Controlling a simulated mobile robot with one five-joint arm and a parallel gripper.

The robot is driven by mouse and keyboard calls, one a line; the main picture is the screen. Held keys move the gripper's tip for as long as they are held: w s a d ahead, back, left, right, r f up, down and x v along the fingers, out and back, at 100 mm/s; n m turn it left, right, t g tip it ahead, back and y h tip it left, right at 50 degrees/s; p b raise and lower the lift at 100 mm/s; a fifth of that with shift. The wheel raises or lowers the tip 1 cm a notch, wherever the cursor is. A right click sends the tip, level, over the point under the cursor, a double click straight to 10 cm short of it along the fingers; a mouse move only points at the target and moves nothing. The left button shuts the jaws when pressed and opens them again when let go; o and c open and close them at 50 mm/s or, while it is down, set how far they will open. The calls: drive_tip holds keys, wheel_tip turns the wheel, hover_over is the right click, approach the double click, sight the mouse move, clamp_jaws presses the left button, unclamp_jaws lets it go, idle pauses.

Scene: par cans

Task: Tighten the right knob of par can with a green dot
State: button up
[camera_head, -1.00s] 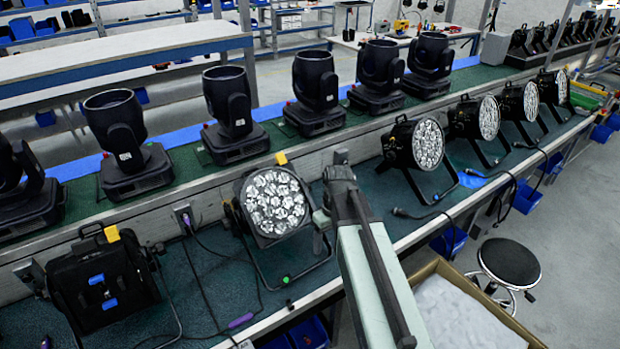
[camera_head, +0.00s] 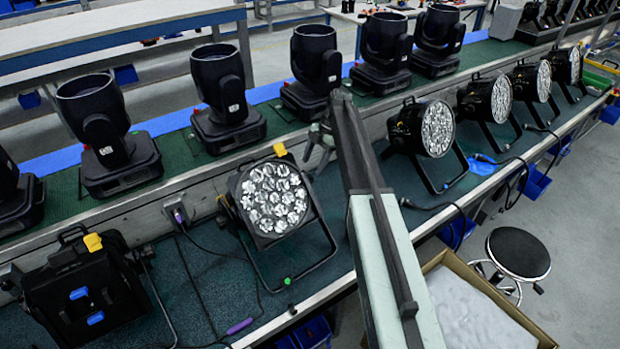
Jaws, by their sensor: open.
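The par can with the green dot (camera_head: 287,281) is the black one (camera_head: 243,190) in the middle of the bench, its round face of clear lenses toward me. The dot is low on its stand bracket, near the bench's front edge. A yellow tag is on its top. Its right knob is too small to make out clearly at the right side. My gripper (camera_head: 318,146) is small and partly hidden by my arm. It is open and empty, above and to the right of this par can, apart from it.
Another black par can (camera_head: 75,290), turned away, stands at left. Several par cans (camera_head: 424,128) stand at right. Moving-head lights (camera_head: 225,100) line the raised shelf behind. A cardboard box (camera_head: 500,310) and a stool (camera_head: 517,254) are in front at right.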

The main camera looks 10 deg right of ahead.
sight(308, 173)
drive_tip(key=b+x, duration=0.5)
drive_tip(key=x, duration=0.1)
drive_tip(key=shift+s+f, duration=0.1)
drive_tip(key=shift+f, duration=0.1)
drive_tip(key=shift+r, duration=0.1)
drive_tip(key=c, duration=1.3)
drive_tip(key=shift+w+g+h, duration=0.3)
drive_tip(key=shift+g, duration=0.3)
clamp_jaws()
drive_tip(key=shift+m+g+h, duration=0.3)
drive_tip(key=shift+g, duration=0.3)
drive_tip(key=shift+s, duration=0.15)
